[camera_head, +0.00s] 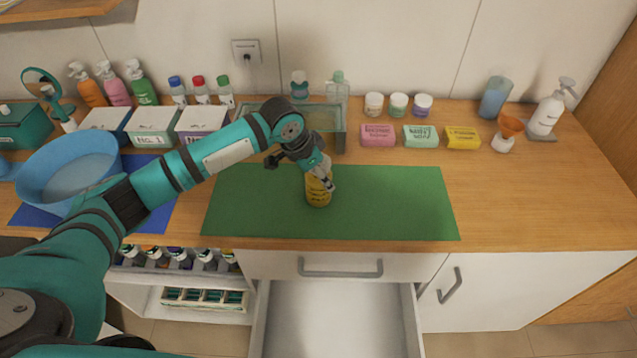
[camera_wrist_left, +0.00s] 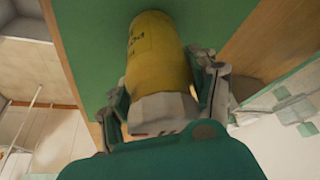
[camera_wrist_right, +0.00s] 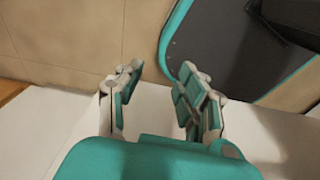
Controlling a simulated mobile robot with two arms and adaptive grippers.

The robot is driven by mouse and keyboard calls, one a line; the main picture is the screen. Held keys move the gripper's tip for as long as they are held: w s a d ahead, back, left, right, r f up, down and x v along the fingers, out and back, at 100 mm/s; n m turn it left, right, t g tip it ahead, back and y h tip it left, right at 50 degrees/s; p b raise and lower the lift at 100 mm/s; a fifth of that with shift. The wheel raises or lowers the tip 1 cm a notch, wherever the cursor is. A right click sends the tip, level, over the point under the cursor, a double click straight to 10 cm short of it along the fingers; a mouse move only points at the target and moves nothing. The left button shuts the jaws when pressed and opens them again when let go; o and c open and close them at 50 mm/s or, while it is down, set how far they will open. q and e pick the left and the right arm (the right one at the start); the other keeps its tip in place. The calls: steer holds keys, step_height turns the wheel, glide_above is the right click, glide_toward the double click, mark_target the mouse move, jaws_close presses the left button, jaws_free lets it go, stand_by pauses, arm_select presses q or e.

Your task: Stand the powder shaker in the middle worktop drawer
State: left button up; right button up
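The yellow powder shaker (camera_head: 318,190) stands on the green mat (camera_head: 400,205), upright as far as I can tell. My left gripper (camera_head: 320,178) is at its upper part. In the left wrist view the shaker (camera_wrist_left: 158,55) has its pale cap towards me, with a finger close on each side; whether they press on it is unclear. My right gripper (camera_wrist_right: 155,95) is open and empty over a white surface; it is outside the head view. Under the worktop is a white drawer front with a handle (camera_head: 340,272). Below it a white drawer (camera_head: 335,325) is pulled out, its visible interior empty.
A blue basin (camera_head: 70,170) stands on a blue mat at the left. Bottles, boxes, jars and a glass-sided tray (camera_head: 335,140) line the back. Soaps (camera_head: 378,135) and a pump bottle (camera_head: 548,110) are at the right. The right front worktop is clear.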

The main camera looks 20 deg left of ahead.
arm_select(q)
steer(key=c, duration=0.6)
steer(key=shift+c, duration=0.2)
